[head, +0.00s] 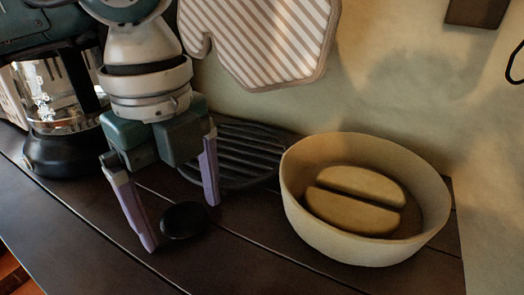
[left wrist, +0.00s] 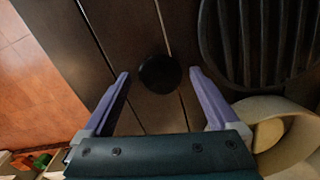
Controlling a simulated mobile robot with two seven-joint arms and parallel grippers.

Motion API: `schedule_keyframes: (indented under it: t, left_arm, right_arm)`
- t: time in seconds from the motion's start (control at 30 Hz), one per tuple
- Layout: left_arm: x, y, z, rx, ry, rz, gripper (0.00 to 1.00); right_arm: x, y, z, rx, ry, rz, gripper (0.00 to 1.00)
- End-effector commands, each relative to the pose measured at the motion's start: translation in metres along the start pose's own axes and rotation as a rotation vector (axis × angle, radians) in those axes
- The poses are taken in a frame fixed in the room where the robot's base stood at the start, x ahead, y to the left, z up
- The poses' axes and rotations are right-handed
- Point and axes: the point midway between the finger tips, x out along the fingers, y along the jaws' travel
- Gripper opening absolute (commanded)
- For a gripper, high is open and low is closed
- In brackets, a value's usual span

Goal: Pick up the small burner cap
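The small burner cap (head: 184,220) is a black, round, flat disc lying on the dark plank shelf. It also shows in the left wrist view (left wrist: 159,74), near the top middle. My left gripper (head: 182,226) is open and empty, with purple fingers pointing down. In the head view the cap lies between the two fingertips or just beside that gap; in the left wrist view (left wrist: 160,82) it lies slightly beyond the fingertips, centred between them. I see no finger touching it. My right gripper is not in view.
A black ridged grill plate (head: 243,150) lies behind the left gripper. A cream bowl (head: 300,215) holding two bread-like pieces stands to the right. A glass coffee pot (head: 62,130) stands at the left. A striped oven mitt (head: 265,40) hangs on the wall. The shelf front is clear.

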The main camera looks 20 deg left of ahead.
Motion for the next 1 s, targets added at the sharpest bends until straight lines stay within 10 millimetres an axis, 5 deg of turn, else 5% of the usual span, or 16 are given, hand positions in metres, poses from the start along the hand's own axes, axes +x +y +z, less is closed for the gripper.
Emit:
schedule_keyframes:
  t: [0.7, 1.0]
  left_arm:
    - [-0.0005, -0.0002, -0.0001, 0.000, 0.000, -0.001, 0.13]
    - [-0.0036, -0.0005, 0.0000, 0.000, 0.000, -0.001, 0.13]
  right_arm:
    - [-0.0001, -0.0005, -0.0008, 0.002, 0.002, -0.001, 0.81]
    - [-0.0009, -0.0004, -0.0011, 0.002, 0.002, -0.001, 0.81]
